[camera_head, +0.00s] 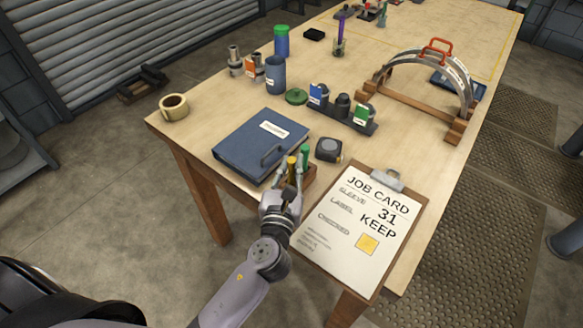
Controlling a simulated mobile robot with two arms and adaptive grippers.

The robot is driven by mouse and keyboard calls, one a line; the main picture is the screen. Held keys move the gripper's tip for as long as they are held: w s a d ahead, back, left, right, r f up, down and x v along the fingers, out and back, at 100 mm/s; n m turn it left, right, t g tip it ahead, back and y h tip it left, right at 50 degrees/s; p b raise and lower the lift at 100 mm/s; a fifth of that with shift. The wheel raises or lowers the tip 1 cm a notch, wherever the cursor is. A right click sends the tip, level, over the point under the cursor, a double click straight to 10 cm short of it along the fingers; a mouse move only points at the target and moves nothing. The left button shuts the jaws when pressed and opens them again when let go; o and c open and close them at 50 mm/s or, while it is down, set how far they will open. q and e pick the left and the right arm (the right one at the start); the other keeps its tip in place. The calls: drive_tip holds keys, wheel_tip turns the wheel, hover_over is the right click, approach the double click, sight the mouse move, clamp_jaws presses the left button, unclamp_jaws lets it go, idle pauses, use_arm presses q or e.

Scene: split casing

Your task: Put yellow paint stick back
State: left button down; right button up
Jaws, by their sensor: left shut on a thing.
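My left gripper (289,178) is at the near edge of the table and is shut on the yellow paint stick (292,164), which stands roughly upright between its fingers. A green stick (305,154) stands just to the right of the yellow one. A small wooden holder (312,181) is partly hidden behind my gripper. I cannot tell whether the yellow stick's lower end is in the holder or above it. My right gripper is not in view.
A blue binder (250,150) lies just left of the gripper, and a tape measure (328,149) sits behind it. A job card clipboard (350,235) lies to the right. An arched casing (425,75) on a wooden cradle stands farther right.

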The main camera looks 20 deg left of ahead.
use_arm(q)
drive_tip(key=shift+f, duration=0.15)
drive_tip(key=c, duration=1.6)
unclamp_jaws()
drive_tip(key=shift+o, duration=0.2)
drive_tip(key=shift+r, duration=0.35)
drive_tip(key=s+d+b, duration=0.1)
drive_tip(key=s+b, duration=0.2)
drive_tip(key=s, duration=0.9)
drive_tip(key=shift+d+b, duration=0.25)
drive_tip(key=shift+b, duration=0.1)
drive_tip(key=shift+f, duration=0.1)
